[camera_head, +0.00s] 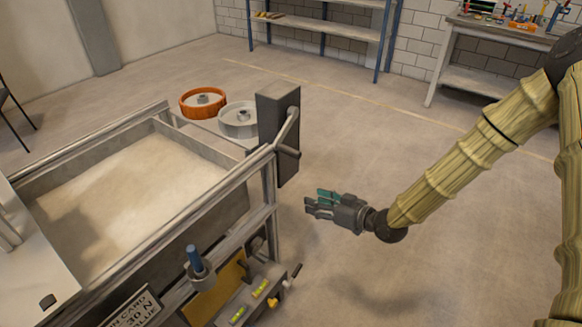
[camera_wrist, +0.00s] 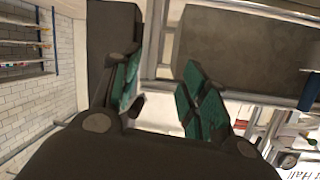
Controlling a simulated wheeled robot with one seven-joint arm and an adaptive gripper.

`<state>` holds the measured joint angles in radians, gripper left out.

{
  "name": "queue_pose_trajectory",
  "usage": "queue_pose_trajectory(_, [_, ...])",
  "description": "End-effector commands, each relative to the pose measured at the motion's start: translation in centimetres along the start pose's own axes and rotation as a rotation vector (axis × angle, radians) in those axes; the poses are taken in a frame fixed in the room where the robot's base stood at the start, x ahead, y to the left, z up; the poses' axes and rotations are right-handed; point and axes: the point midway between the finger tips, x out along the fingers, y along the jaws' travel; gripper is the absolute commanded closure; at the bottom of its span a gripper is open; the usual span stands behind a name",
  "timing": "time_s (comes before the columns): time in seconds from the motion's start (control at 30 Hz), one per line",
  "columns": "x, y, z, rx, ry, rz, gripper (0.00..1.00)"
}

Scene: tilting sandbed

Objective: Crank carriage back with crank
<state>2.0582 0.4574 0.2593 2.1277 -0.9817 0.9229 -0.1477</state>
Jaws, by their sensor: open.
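A grey crank (camera_head: 293,125) with a short handle is on the right side of a dark upright box (camera_head: 275,115) at the sandbed's right corner. My gripper (camera_head: 314,202) is open and empty, below and to the right of the crank, clear of it in the head view. In the wrist view my gripper (camera_wrist: 160,95) shows teal finger pads spread apart, with the rig's frame beyond them. A small dark piece between the fingers there cannot be made out. A pale plate (camera_head: 35,255) lies across the sandbed's left end; I cannot tell whether it is the carriage.
The sandbed frame (camera_head: 210,205) fills the lower left, with a blue-topped post (camera_head: 194,262) and a lower panel with levels (camera_head: 250,300) at its front. The floor right of the rig is clear.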

Motion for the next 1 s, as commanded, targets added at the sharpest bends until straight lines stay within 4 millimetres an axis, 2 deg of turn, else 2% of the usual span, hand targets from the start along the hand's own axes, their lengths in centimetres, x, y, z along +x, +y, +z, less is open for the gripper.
queue_pose_trajectory(0.03, [0.6, 1.2, -1.8, -0.056, 0.072, -0.017, 0.56])
queue_pose_trajectory(0.13, [0.8, 2.2, -5.8, -0.16, 0.182, -0.054, 0.56])
queue_pose_trajectory(0.2, [0.6, 2.6, -7.8, -0.212, 0.234, -0.072, 0.56])
queue_pose_trajectory(0.3, [0.4, 3.0, -9.6, -0.26, 0.28, -0.086, 0.56])
queue_pose_trajectory(0.43, [0.7, 2.9, -10.6, -0.28, 0.298, -0.095, 0.56])
queue_pose_trajectory(0.57, [2.0, 2.7, -10.9, -0.28, 0.295, -0.095, 0.56])
queue_pose_trajectory(1.0, [8.5, 1.8, -12.7, -0.278, 0.294, -0.094, 0.56])
